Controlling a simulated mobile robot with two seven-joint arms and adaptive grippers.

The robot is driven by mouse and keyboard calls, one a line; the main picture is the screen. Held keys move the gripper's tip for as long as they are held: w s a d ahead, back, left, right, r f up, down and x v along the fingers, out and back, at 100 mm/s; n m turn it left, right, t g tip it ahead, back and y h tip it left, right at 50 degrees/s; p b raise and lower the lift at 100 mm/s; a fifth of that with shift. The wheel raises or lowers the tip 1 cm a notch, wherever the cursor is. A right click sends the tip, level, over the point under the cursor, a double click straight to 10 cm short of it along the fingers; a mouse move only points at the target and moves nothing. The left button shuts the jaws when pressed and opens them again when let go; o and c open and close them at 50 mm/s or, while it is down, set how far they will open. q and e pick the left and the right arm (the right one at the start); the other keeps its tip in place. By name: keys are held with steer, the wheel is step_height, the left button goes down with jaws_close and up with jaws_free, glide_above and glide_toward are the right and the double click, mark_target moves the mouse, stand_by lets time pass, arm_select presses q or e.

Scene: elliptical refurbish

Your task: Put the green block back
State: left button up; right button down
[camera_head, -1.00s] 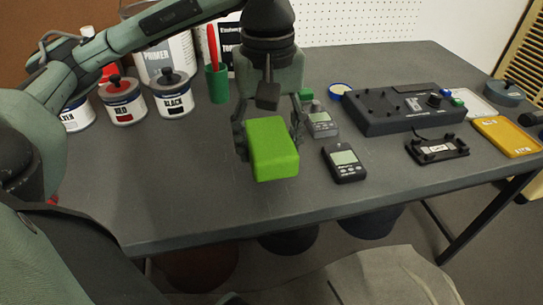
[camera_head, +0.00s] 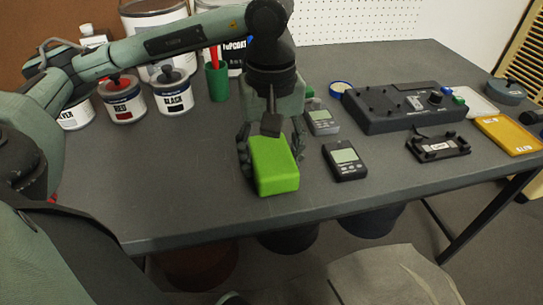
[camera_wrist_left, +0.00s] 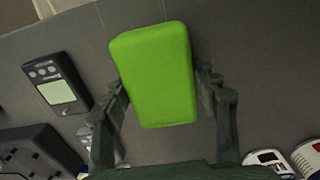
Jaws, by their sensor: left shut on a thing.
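The bright green block (camera_head: 274,167) is between the fingers of my left gripper (camera_head: 271,150), near the front middle of the grey table. My left gripper is shut on it, one finger on each side. In the left wrist view the green block (camera_wrist_left: 156,75) fills the upper middle, held by the gripper (camera_wrist_left: 163,92). Whether the block touches the tabletop is hard to tell. My right gripper is not in view.
A dark handheld meter (camera_head: 345,161) lies just right of the block, with a grey meter (camera_head: 322,119) behind it. A black device (camera_head: 404,106) and yellow tray (camera_head: 508,135) are further right. Paint cans (camera_head: 122,99) and a green cup (camera_head: 217,81) stand back left. The front-left tabletop is clear.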

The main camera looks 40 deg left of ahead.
mark_target(271, 153)
arm_select(q)
steer(key=shift+f, duration=0.1)
steer(key=o, duration=1.1)
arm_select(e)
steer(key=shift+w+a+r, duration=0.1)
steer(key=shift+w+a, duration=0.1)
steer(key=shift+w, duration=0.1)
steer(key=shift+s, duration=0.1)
arm_select(q)
steer(key=shift+r, duration=0.2)
step_height(271, 153, up, 11)
steer(key=shift+p, duration=1.2)
steer(key=shift+r, duration=0.5)
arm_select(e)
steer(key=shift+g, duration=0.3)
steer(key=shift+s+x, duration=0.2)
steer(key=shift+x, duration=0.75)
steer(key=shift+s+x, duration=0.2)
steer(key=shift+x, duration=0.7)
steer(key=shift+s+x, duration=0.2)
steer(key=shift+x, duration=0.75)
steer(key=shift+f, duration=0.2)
